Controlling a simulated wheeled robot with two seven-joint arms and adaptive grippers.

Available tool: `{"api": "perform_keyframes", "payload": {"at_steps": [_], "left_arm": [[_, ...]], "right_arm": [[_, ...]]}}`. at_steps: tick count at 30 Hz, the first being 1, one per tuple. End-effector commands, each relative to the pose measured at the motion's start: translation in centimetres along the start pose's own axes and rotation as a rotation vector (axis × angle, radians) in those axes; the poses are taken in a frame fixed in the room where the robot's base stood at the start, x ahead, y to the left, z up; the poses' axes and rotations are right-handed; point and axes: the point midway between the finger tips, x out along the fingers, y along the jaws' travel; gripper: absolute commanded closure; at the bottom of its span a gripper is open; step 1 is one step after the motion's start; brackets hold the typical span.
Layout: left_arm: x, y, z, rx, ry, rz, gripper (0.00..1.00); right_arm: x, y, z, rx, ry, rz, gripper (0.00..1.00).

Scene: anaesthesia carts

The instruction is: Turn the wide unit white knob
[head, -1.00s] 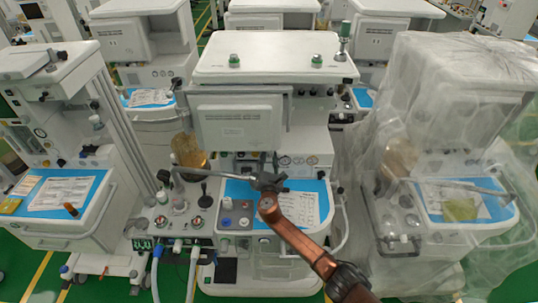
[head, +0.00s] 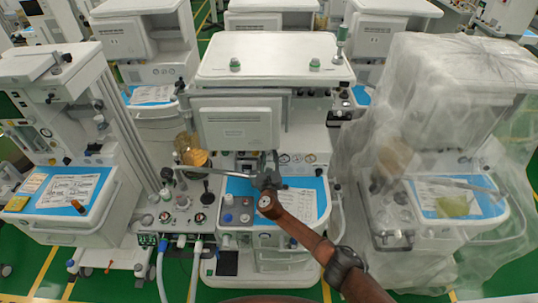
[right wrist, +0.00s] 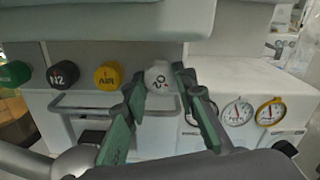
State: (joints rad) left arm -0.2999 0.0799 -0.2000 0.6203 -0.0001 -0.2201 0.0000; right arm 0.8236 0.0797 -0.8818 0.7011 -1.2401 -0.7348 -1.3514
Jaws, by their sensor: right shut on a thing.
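The wide unit (head: 275,60) is the white machine in the middle of the head view. In the right wrist view its white knob (right wrist: 160,73), with dark lettering, sits at the right end of a row of coloured knobs under a grey-green overhang. My right gripper (right wrist: 162,88) has one green-padded finger on each side of the white knob and is shut on it. In the head view the right gripper (head: 268,168) reaches to the unit's back panel above the blue work surface, and the knob is hidden there. My left gripper is in neither view.
A yellow AIR knob (right wrist: 108,75), a black N2 knob (right wrist: 62,74) and a green knob (right wrist: 14,73) stand left of the white one. Round gauges (right wrist: 237,111) are to the right. A metal rail (right wrist: 85,105) runs below. A plastic-draped machine (head: 435,130) stands at right.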

Motion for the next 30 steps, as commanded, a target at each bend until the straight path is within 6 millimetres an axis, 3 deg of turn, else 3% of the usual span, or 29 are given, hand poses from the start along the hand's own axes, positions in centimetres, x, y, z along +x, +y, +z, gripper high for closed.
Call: {"api": "perform_keyframes", "payload": {"at_steps": [17, 18, 25, 30], "left_arm": [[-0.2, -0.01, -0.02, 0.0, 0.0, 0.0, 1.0], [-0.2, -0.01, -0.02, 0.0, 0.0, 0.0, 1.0], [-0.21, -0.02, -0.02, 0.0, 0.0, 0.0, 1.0], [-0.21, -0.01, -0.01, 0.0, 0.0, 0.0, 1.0]], "right_arm": [[-0.14, 0.15, -0.44, -0.036, 0.006, 0.003, 0.99], [-0.14, 0.15, -0.44, -0.036, 0.006, 0.003, 0.73], [-0.07, 0.08, -0.23, -0.035, 0.003, 0.002, 0.57], [-0.04, 0.04, -0.14, -0.035, 0.002, 0.001, 0.57]]}}
